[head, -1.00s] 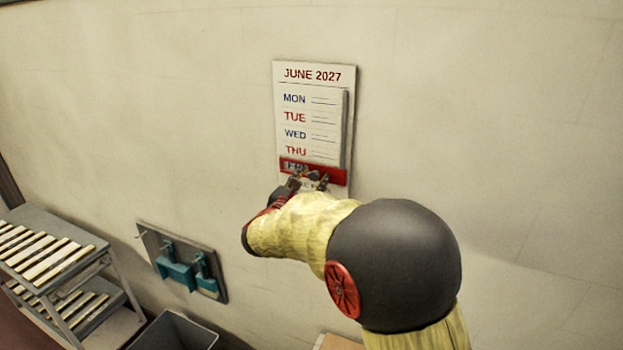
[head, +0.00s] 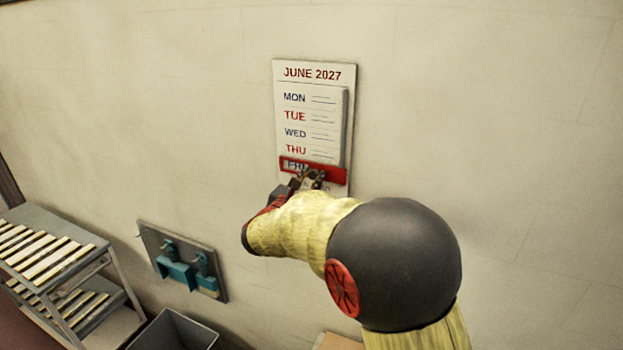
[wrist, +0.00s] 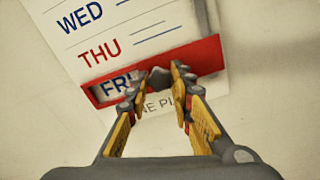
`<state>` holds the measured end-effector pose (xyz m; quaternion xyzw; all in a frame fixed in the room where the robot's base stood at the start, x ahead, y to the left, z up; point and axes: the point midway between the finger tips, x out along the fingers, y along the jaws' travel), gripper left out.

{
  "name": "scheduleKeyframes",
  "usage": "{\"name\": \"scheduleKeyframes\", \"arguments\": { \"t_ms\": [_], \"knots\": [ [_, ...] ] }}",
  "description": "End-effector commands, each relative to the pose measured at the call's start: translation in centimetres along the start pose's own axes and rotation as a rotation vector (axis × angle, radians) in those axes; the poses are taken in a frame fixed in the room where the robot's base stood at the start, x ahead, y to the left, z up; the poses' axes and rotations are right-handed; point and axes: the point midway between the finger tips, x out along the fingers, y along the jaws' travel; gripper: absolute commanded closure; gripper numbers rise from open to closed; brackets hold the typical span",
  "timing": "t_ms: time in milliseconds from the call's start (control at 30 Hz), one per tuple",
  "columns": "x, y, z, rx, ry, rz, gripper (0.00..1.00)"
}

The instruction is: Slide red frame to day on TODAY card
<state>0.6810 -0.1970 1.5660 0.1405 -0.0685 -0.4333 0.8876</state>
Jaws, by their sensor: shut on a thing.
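The calendar board (head: 348,75) hangs on the wall, headed JUNE 2027, with rows MON, TUE, WED, THU and FRI. The red frame (head: 335,174) lies across the board at the FRI row; FRI shows through its window in the wrist view, where the frame (wrist: 207,57) slants up to the right. My gripper (head: 310,178) is at the frame's lower middle. In the wrist view its fingertips (wrist: 158,78) are closed on a small grey tab at the frame. My fingers hide part of the window and the print below it. I see no TODAY card in these views.
A wall panel with teal holders (head: 180,270) is at the lower left. A rack with pale strips (head: 45,262) and a grey bin (head: 175,332) stand below. The wall around the board is clear.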

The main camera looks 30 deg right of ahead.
Motion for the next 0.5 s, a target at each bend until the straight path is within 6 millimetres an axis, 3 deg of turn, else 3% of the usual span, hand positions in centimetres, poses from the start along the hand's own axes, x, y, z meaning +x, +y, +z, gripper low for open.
{"name": "scheduleKeyframes", "arguments": {
  "t_ms": [300, 500],
  "knots": [
    [0.0, 0.0, 0.1, 0.000, 0.000, 0.000, 1.00],
    [0.0, 1.0, 3.1, 0.005, -0.003, 0.001, 1.00]
  ]
}}
